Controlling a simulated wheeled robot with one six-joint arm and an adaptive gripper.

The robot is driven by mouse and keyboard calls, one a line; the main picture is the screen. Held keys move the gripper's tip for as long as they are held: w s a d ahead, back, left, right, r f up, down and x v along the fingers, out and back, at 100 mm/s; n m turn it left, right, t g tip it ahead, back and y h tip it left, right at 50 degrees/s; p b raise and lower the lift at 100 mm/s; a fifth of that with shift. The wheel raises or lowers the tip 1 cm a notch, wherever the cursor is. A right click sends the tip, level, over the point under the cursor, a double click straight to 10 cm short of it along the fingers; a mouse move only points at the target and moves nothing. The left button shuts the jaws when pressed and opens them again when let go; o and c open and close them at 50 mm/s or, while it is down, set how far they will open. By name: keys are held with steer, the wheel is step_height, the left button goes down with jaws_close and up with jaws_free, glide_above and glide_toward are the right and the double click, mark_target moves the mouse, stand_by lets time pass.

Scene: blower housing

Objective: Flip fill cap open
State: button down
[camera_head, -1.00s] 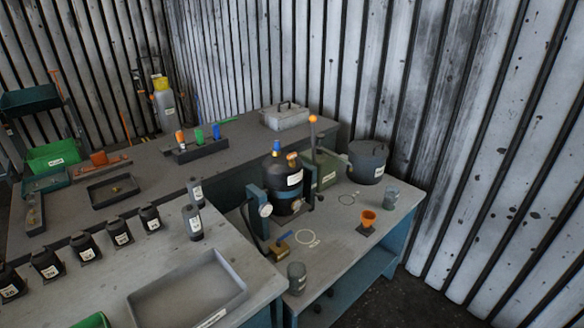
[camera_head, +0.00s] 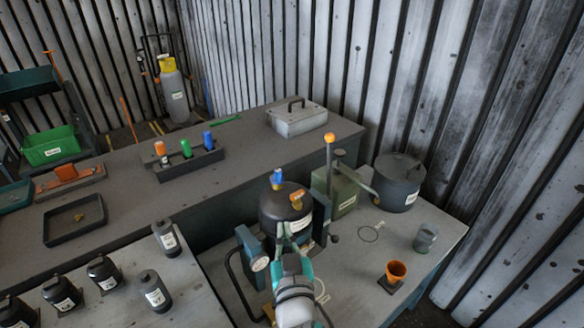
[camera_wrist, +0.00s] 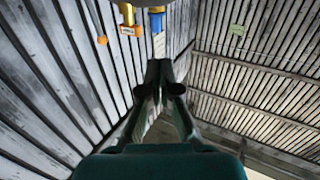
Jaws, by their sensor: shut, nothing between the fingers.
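The black housing (camera_head: 273,212) stands upright on the right bench. On its top are a blue-topped fitting (camera_head: 277,180) and an orange-and-brass fitting (camera_head: 297,195); I cannot tell for certain which is the fill cap. In the wrist view the orange-and-brass fitting (camera_wrist: 130,24) and the blue one (camera_wrist: 156,18) show at the top edge, beyond my fingertips. My gripper (camera_head: 284,228) is in front of the housing, below its top, hiding part of its front. In the wrist view my gripper (camera_wrist: 160,72) is shut and empty; whether it touches the housing is unclear.
A gauge (camera_head: 259,264) stands left of the housing. A green box (camera_head: 342,192) with an orange-knobbed lever (camera_head: 329,138) is close behind right.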

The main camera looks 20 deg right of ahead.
steer(key=shift+w+d+r, duration=0.25)
steer(key=shift+w, duration=0.2)
steer(key=shift+w+d+r, duration=0.2)
steer(key=shift+w+r, duration=0.05)
steer(key=shift+w, duration=0.15)
glide_toward(279, 175)
steer(key=w, duration=0.2)
steer(key=w+d, duration=0.1)
steer(key=w, duration=0.4)
steer(key=shift+d+f, duration=0.15)
